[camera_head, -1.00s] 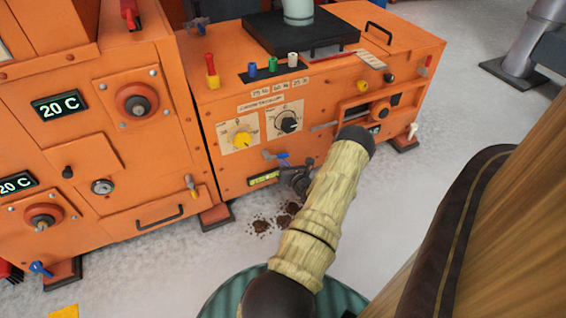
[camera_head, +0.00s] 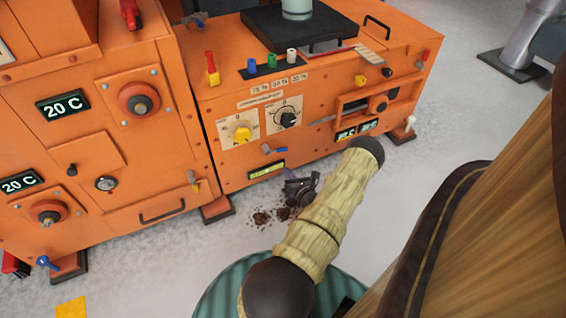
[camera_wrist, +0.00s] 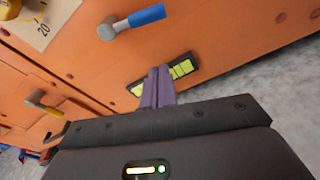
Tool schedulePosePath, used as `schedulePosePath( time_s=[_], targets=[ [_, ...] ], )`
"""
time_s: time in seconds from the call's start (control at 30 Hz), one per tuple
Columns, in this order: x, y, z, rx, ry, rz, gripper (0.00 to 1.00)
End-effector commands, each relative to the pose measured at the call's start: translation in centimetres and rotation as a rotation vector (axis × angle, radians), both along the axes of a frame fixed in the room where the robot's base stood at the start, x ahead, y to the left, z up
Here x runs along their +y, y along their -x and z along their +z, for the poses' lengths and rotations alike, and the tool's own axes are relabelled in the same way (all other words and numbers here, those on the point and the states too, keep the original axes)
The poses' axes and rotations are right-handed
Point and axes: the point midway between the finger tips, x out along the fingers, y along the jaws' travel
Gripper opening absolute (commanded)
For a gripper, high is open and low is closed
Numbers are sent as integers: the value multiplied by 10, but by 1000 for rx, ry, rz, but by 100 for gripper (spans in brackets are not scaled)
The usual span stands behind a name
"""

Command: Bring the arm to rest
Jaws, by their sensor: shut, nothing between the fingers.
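My arm (camera_head: 325,215) reaches up and right across the head view, in front of the orange machine (camera_head: 225,100). My gripper (camera_wrist: 158,86) shows in the wrist view with its two purple fingers shut together and nothing between them. In the head view its dark body (camera_head: 302,188) is partly hidden behind my arm, low in front of the machine. In the wrist view the fingertips overlap a lit green display (camera_wrist: 182,68) on the orange panel; I cannot tell whether they touch it. A blue-handled lever (camera_wrist: 140,18) sits above the fingers.
A second orange machine (camera_head: 100,150) with 20 C displays stands at the left. Brown crumbs (camera_head: 263,217) lie on the pale floor below my gripper. A grey pipe stand (camera_head: 522,50) is at the top right. Open floor (camera_head: 440,125) lies right of the machine.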

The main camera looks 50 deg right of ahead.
Motion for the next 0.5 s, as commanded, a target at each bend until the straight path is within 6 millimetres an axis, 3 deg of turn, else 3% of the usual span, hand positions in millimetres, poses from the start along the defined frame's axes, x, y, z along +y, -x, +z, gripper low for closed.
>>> schedulePosePath(
  time_s=[0.2,0.5],
  targets=[
    [11,23,5,0,-1,0,0],
    [12,24,3,0,0,0,0]
  ],
)
